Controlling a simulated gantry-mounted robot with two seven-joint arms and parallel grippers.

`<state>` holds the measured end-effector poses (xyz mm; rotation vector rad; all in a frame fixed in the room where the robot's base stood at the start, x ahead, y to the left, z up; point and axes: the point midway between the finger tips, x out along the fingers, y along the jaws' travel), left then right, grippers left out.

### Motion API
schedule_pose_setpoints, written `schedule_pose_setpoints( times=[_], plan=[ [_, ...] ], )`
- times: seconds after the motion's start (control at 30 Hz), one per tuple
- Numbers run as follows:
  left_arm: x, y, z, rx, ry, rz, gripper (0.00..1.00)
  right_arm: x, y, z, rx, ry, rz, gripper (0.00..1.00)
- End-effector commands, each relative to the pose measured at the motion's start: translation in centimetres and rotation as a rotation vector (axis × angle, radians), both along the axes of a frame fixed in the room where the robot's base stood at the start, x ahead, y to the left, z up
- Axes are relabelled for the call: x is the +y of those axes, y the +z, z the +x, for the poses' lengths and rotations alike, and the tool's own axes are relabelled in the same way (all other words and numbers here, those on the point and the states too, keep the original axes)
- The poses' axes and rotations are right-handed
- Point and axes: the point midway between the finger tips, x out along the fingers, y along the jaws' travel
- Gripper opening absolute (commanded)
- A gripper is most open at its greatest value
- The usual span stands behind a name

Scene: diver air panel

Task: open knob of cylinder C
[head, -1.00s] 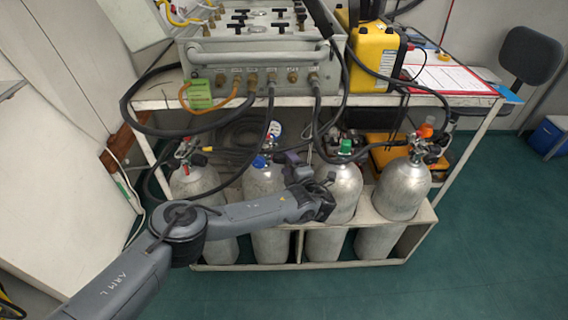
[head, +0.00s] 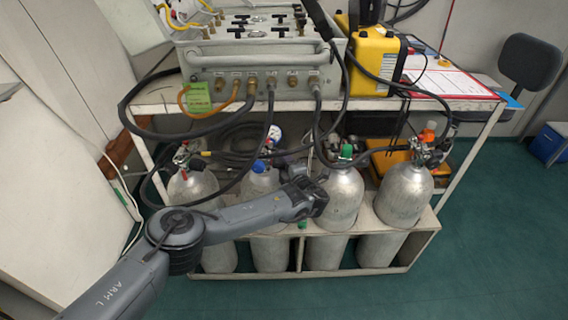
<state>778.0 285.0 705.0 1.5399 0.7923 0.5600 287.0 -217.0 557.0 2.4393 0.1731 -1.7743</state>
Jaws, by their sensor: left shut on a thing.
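Several grey cylinders stand in a row in a low rack; no letters are readable on them. The third from the left, taken as cylinder C (head: 344,204), has a green cap (head: 346,151) on its valve. My left gripper (head: 322,178) is at the left side of this cylinder's valve. It is shut on what seems to be the dark knob there; my wrist hides most of the fingers and the knob. How far the knob is turned cannot be seen. My right gripper is out of view.
A blue-capped cylinder (head: 261,184) stands behind my left forearm, a red-marked one (head: 190,188) left of it, an orange-marked one (head: 404,195) at the right. Black hoses hang from the air panel (head: 265,58) on the table (head: 455,101). Floor in front is clear.

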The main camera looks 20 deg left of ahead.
Motion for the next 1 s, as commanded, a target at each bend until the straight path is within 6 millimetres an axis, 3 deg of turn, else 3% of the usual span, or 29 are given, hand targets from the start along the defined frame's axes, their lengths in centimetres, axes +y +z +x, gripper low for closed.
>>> schedule_pose_setpoints(
  times=[0.27, 0.57, 1.0],
  plan=[
    [0.0, 0.0, 0.0, -0.021, 0.0, 0.004, 0.16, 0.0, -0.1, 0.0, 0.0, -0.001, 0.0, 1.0],
    [-0.1, -0.1, 0.0, -0.172, -0.001, 0.034, 0.16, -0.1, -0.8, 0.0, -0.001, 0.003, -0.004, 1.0],
    [-0.1, -0.3, 0.0, -0.483, -0.001, 0.089, 0.16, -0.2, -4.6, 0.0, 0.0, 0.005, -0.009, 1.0]
  ],
)
